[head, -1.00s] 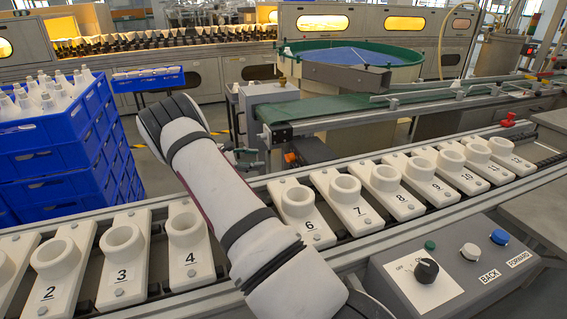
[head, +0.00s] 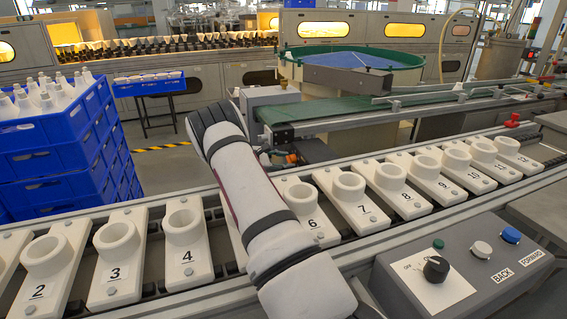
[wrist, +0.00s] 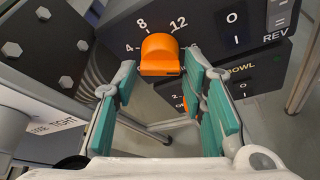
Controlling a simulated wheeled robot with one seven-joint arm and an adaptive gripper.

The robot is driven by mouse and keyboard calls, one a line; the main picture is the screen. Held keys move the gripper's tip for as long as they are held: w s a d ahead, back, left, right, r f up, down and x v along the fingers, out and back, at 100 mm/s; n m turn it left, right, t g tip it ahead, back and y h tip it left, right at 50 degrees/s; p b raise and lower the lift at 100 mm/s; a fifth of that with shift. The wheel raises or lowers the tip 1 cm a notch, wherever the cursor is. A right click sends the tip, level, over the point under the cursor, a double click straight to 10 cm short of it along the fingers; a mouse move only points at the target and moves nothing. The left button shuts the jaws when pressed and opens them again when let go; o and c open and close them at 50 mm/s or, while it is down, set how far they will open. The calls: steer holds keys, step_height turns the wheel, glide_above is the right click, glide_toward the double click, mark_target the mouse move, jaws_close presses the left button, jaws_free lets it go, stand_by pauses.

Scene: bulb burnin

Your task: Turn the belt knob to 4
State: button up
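In the wrist view an orange knob (wrist: 160,52) sits on a dark panel face (wrist: 205,22) with the marks 4, 8 and 12 around it. The panel's name is not visible, and I cannot tell which mark the knob points to. My gripper (wrist: 160,74) is open, its teal-padded fingers on either side of the knob's near end. I cannot tell whether either finger touches it. In the head view my arm hides the gripper and these knobs.
A dark bolted plate (wrist: 50,45) stands close on the left in the wrist view. In the head view, numbered white holders (head: 187,255) line a conveyor. A grey control box (head: 400,292) with a black knob (head: 436,268) stands at front right. Blue crates (head: 60,150) stand at left.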

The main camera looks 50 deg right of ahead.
steer(key=c, duration=0.9)
steer(key=shift+n+g+y, duration=0.8)
steer(key=shift+n+g, duration=0.1)
steer(key=shift+n, duration=0.7)
steer(key=o, duration=0.9)
